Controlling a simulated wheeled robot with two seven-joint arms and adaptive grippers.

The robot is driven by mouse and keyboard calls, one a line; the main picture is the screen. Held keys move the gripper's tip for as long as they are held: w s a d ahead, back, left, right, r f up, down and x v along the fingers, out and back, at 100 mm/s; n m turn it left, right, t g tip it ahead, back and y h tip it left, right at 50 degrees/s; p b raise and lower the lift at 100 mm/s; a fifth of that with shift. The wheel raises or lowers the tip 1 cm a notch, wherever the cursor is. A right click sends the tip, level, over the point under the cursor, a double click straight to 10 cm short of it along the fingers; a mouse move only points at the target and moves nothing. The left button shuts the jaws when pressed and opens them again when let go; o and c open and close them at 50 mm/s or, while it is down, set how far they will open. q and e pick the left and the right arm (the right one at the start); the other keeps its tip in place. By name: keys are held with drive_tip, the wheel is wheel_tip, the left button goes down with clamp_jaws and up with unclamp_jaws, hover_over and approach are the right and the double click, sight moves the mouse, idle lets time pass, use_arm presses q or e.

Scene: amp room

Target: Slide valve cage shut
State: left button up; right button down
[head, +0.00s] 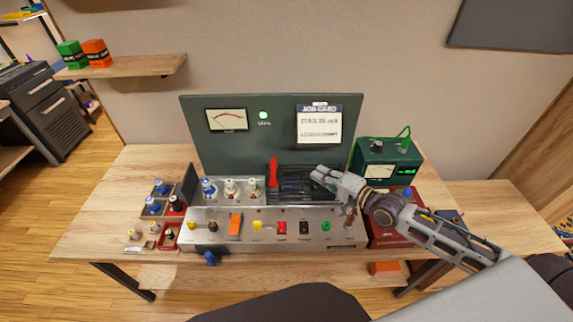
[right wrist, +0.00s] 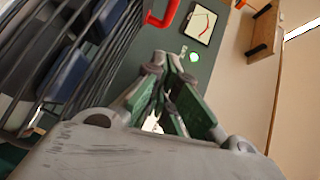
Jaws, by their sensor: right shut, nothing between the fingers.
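The valve cage (head: 297,184) is a black barred cage on the right part of the amp's top, with a red handle (head: 273,173) at its left end. Three valves (head: 230,187) stand uncovered to the left of the cage. My right gripper (head: 318,173) is over the cage's right part, to the right of the handle; its fingers are shut and empty. In the right wrist view the shut fingertips (right wrist: 170,58) are close beside the cage bars (right wrist: 70,50), with the red handle (right wrist: 165,14) further off. Whether they touch the bars cannot be told. My left gripper is out of view.
A green back panel (head: 270,135) with a meter, green lamp and job card stands behind the amp. A green meter box (head: 380,160) and a red box (head: 385,234) are at the right. Small trays (head: 160,205) with valves lie at the left. Switches and knobs line the amp's front.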

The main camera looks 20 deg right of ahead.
sight(286, 174)
drive_tip(key=shift+w+a, duration=0.1)
drive_tip(key=shift+w, duration=0.1)
drive_tip(key=shift+w+a, duration=0.2)
drive_tip(key=shift+w, duration=0.15)
drive_tip(key=shift+x, duration=4.3)
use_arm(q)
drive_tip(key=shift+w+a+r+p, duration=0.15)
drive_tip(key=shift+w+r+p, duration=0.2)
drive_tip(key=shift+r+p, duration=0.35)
use_arm(e)
drive_tip(key=shift+w+a+f, duration=0.15)
drive_tip(key=shift+a, duration=0.5)
drive_tip(key=shift+w+a+f, duration=0.15)
drive_tip(key=shift+a, duration=0.5)
drive_tip(key=shift+w+a+f, duration=0.15)
drive_tip(key=shift+a, duration=0.45)
drive_tip(key=shift+w+a, duration=0.1)
drive_tip(key=shift+a, duration=0.05)
